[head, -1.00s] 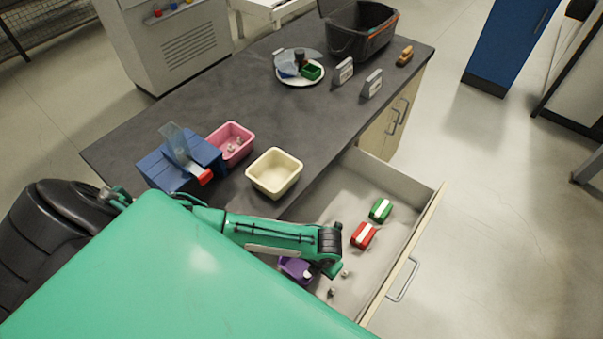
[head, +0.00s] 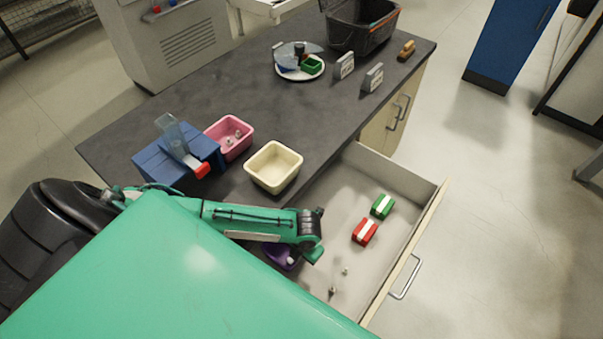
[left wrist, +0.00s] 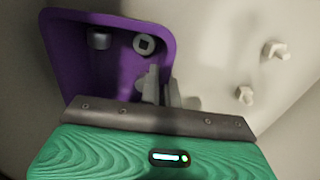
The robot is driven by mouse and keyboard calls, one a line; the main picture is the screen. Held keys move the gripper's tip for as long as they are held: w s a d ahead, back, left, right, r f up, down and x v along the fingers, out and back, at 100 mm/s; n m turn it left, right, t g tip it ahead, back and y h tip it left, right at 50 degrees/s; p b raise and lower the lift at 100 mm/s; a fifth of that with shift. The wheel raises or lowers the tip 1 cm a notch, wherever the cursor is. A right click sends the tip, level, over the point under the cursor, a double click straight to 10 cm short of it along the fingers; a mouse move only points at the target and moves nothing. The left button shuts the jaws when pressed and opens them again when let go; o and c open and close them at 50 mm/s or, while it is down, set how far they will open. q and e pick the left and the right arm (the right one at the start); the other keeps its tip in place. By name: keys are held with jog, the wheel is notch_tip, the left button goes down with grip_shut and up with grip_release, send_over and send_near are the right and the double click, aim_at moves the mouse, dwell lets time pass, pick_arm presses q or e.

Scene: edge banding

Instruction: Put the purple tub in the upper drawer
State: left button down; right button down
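The purple tub (head: 280,257) is at the near left end of the open drawer (head: 345,190), partly hidden under my left arm. In the left wrist view the tub (left wrist: 70,55) holds a square-holed washer-like piece and a dark round piece. My left gripper (left wrist: 162,90) has one finger inside the tub and one outside, closed on its side wall. In the head view my left gripper (head: 312,258) is beside the tub, fingertips largely hidden. I cannot tell whether the tub touches the drawer floor. My right gripper is not in view.
In the drawer lie a red block (head: 365,231), a green block (head: 382,206) and small loose fittings (head: 333,291). On the counter stand a cream tub (head: 273,167), a pink tub (head: 229,137) and a blue device (head: 165,160).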

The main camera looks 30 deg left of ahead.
pick_arm(q)
jog(key=shift+f, duration=0.1)
jog(key=c, duration=1.6)
grip_release()
jog(key=shift+c, duration=0.2)
notch_tip(320, 180, up, 12)
jog(key=d, duration=0.1)
jog(key=shift+s, duration=0.1)
